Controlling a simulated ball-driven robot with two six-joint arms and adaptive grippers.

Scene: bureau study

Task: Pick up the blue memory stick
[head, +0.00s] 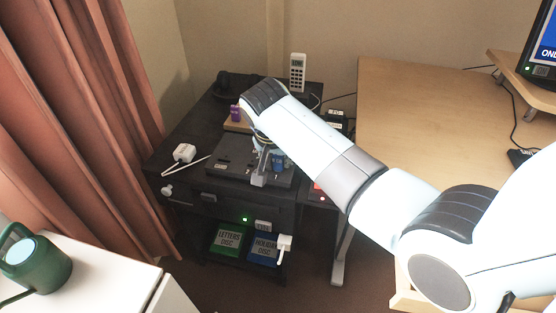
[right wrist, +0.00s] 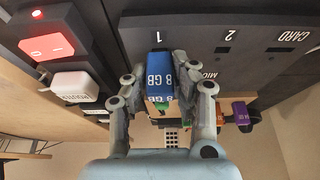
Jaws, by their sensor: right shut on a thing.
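The blue memory stick (right wrist: 160,70), marked 8 GB, is between the fingers of my right gripper (right wrist: 161,72) in the right wrist view. It is by the slot marked 1 on the dark panel (right wrist: 210,22); I cannot tell whether its end is still in the slot. In the head view my right gripper (head: 265,170) is over the black device (head: 232,157) on the dark desk, with a bit of the blue stick (head: 278,161) showing. The right gripper is shut on the blue stick. My left gripper is not in view.
A purple stick (head: 236,112) stands on a wooden block at the back; orange (right wrist: 243,117) and purple sticks also show in the wrist view. A red lit switch (right wrist: 47,46) and a white plug (right wrist: 74,86) are beside the panel. A white adapter (head: 184,152) lies left.

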